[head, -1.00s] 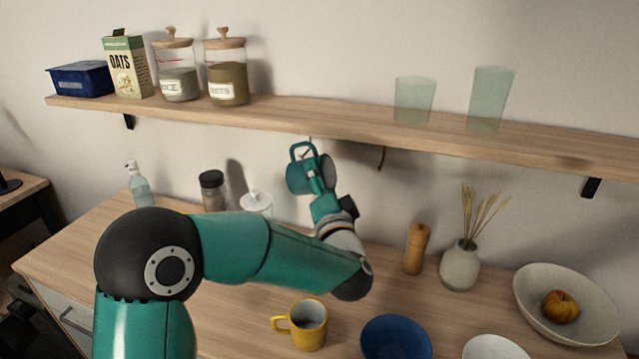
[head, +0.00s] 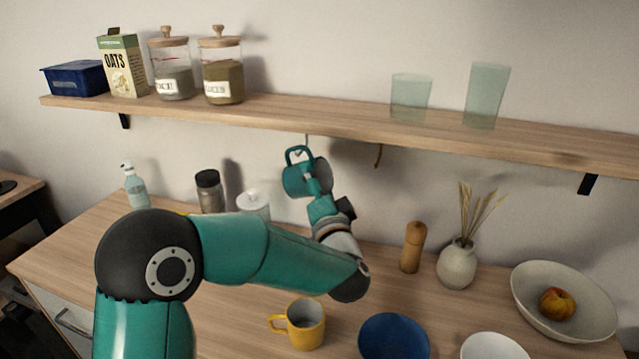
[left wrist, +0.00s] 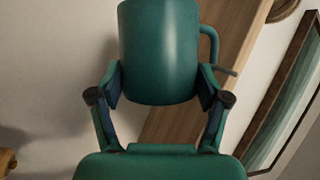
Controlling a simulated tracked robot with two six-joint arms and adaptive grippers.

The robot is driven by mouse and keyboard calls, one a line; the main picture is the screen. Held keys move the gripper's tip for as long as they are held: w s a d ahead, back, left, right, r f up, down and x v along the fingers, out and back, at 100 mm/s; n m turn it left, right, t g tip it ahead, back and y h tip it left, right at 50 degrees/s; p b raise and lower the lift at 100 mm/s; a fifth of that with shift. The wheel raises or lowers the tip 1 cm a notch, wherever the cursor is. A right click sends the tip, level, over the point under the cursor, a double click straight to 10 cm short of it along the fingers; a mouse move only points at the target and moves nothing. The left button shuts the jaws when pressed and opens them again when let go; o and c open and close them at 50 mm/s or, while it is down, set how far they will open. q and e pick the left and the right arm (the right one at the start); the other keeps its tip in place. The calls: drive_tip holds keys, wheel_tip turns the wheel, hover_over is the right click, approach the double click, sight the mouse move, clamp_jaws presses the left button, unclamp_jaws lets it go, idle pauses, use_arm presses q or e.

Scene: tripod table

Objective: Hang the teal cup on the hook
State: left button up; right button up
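My left gripper (head: 312,186) is shut on the cup. In the left wrist view the fingers (left wrist: 160,88) press on both sides of the cup (left wrist: 158,45), and its handle is at the right. A hook (head: 307,141) hangs from the shelf's underside close to the handle. A dark rod, likely the hook (left wrist: 226,71), shows beside the handle's end. I cannot tell whether it passes through the handle. My right gripper is not in view.
The shelf (head: 330,122) carries jars, an oats box, a blue tub and two glasses. A second hook (head: 379,156) hangs to the right. Below, the counter holds a yellow mug (head: 304,325), bowls, a wooden mill (head: 412,248), a vase and a dark-lidded jar (head: 209,191).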

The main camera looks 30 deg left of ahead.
use_arm(q)
drive_tip(key=o, duration=0.3)
drive_tip(key=shift+o, duration=0.2)
drive_tip(key=v, duration=1.2)
